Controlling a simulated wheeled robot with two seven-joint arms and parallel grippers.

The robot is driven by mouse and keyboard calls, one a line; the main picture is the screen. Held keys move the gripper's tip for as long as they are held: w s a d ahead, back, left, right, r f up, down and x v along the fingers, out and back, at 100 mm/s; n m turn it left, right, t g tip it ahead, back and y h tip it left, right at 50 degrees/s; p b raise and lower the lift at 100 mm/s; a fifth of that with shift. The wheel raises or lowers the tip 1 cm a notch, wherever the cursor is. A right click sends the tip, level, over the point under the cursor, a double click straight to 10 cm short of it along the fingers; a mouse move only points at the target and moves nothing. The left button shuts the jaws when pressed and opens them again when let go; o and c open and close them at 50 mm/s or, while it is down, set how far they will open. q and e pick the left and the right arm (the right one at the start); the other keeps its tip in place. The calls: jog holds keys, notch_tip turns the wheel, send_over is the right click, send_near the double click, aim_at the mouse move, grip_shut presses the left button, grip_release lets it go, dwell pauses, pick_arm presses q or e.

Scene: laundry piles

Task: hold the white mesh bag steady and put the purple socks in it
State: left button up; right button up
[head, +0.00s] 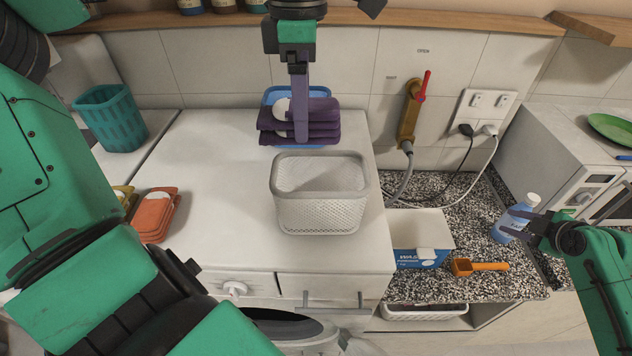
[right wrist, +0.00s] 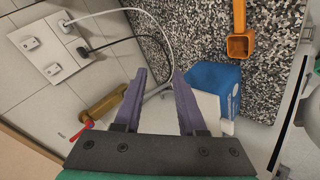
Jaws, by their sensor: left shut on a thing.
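The white mesh bag (head: 320,214) looks like an open-topped basket with perforated sides. It stands upright and empty near the front of the white worktop in the head view. The purple socks (head: 325,124) form a folded stack with a white patch, just behind the bag. My left gripper (head: 300,128) reaches down from above and is shut on the purple socks; its fingertips partly hide them. Whether the socks are lifted is unclear. My right gripper (head: 524,219) is at the right, away from the bag, in front of a blue bottle. In the right wrist view its fingers (right wrist: 160,100) are apart and empty.
Blue folded cloth (head: 284,95) lies behind the purple socks. Orange socks (head: 155,214) and a teal basket (head: 110,118) are at the left. A detergent box (head: 420,257), orange scoop (head: 478,267) and blue bottle (head: 515,222) stand on the speckled counter. A microwave (head: 570,150) is at the right.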

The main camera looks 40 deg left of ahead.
pick_arm(q)
jog(key=shift+w, duration=0.1)
pick_arm(e)
jog(key=s+a+r+n+g+y, duration=0.25)
jog(key=a+r+n, duration=0.35)
jog(key=a+r, duration=0.55)
pick_arm(q)
jog(key=shift+s+a, duration=0.1)
jog(key=shift+s, duration=0.15)
pick_arm(e)
notch_tip(320, 180, up, 12)
jog(key=n+g+h, duration=0.2)
jog(key=n+h, duration=0.3)
jog(key=n, duration=1.2)
send_over(368, 173)
jog(key=s+d, duration=0.2)
pick_arm(q)
jog(key=shift+w, duration=0.2)
pick_arm(e)
jog(key=x, duration=0.8)
jog(key=shift+w+d, duration=0.2)
jog(key=shift+w, duration=0.1)
pick_arm(q)
jog(key=shift+s, duration=0.1)
pick_arm(e)
jog(key=shift+a+f, duration=0.15)
jog(key=shift+f, duration=0.1)
